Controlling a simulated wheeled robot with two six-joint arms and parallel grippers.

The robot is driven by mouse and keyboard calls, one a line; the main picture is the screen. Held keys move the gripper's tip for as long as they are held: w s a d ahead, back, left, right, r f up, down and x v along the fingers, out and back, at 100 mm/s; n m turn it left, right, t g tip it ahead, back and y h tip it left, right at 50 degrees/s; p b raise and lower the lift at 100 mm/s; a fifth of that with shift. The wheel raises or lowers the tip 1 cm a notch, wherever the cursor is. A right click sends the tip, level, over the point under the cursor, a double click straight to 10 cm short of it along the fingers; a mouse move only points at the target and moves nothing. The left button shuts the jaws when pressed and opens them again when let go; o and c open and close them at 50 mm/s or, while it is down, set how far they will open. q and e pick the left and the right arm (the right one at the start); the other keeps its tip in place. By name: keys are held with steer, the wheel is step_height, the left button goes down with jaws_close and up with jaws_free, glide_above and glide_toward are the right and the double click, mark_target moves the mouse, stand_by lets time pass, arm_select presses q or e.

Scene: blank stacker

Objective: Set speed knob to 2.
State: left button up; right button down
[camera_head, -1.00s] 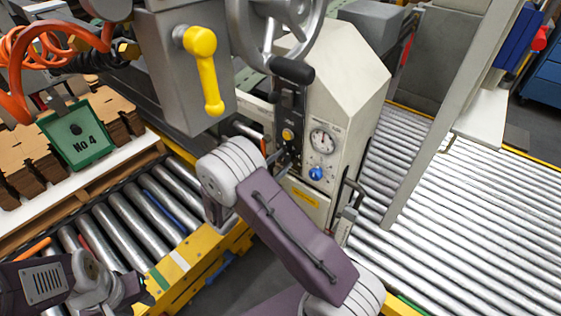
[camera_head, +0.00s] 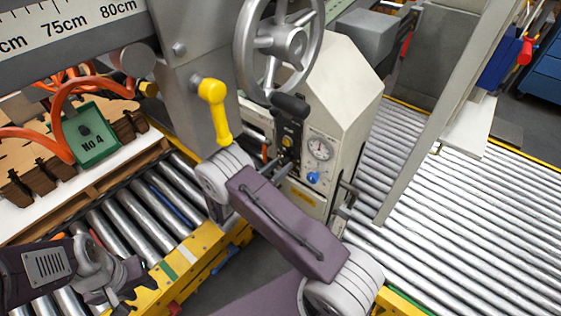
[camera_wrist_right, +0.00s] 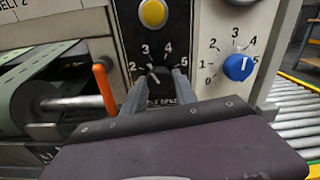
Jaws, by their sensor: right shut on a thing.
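The black knob (camera_wrist_right: 160,76) sits on a dark panel in the right wrist view, with the numbers 2, 3, 4 and 5 around it. The lettering below it is partly hidden, so I cannot read it in full. My right gripper (camera_wrist_right: 163,80) is shut on this knob, one finger on each side. A light mark on the knob tilts up and left; the exact number is unclear. In the head view my right gripper (camera_head: 281,170) is at the panel, partly hidden by its wrist. My left gripper (camera_head: 128,287) is low at the left, away from the panel; its jaws are unclear.
A blue knob (camera_wrist_right: 238,67) with its own number scale is right of the black knob. A yellow button (camera_wrist_right: 153,13) is above it. An orange lever (camera_wrist_right: 104,88) stands left. In the head view a handwheel (camera_head: 283,42) and yellow handle (camera_head: 214,108) are close by.

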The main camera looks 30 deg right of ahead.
steer(key=n+p, duration=0.1)
steer(key=n, duration=0.2)
steer(key=shift+n+p, duration=0.75)
steer(key=shift+n, duration=1.15)
steer(key=c, duration=1)
jaws_free()
steer(key=shift+o, duration=0.2)
steer(key=v, duration=0.9)
